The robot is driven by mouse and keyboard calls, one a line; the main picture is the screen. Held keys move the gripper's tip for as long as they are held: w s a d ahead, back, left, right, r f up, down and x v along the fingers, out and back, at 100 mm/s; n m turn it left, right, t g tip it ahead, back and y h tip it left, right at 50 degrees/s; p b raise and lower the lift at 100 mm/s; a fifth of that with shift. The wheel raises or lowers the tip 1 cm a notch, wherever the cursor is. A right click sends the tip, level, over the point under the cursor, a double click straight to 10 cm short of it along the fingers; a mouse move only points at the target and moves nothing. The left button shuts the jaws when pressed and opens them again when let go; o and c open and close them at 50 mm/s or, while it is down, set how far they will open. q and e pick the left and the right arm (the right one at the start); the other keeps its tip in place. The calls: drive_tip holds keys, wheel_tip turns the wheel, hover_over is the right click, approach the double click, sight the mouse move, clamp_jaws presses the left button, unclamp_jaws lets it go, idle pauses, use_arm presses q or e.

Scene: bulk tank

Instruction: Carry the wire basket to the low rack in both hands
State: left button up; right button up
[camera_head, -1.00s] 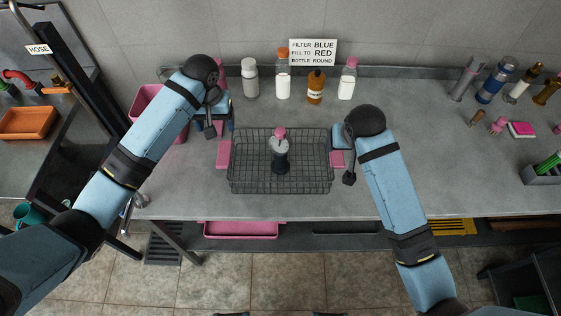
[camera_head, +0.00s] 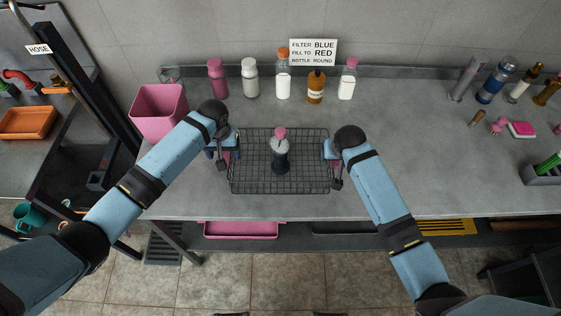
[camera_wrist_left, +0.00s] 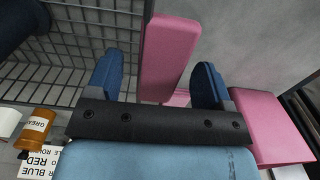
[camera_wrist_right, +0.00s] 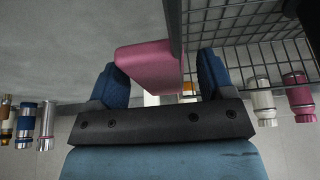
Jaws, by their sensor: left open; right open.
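The wire basket (camera_head: 255,180) stands on the grey bench, with a pink-capped bottle (camera_head: 280,150) upright in it. It has a pink handle at each side. My left gripper (camera_head: 222,150) is open at the basket's left side; in the left wrist view the left pink handle (camera_wrist_left: 168,55) lies between its spread fingers. My right gripper (camera_head: 334,152) is open at the right side; in the right wrist view the right pink handle (camera_wrist_right: 150,65) lies between its fingers. I cannot tell whether any finger touches a handle. I cannot make out the low rack for certain.
A pink bin (camera_head: 158,112) stands left of the basket. Several bottles line the back, among them a brown one (camera_head: 316,88). A pink tray (camera_head: 240,230) shows below the bench's front edge.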

use_arm(q)
drive_tip(key=shift+f, duration=0.45)
use_arm(e)
drive_tip(key=shift+w+f, duration=0.15)
drive_tip(key=shift+f, duration=0.25)
use_arm(q)
drive_tip(key=c, duration=1.3)
use_arm(e)
drive_tip(key=c, duration=1.3)
use_arm(q)
drive_tip(key=shift+o, duration=0.3)
drive_tip(key=shift+r, duration=0.1)
use_arm(e)
drive_tip(key=shift+o, duration=0.3)
drive_tip(key=shift+r, duration=0.1)
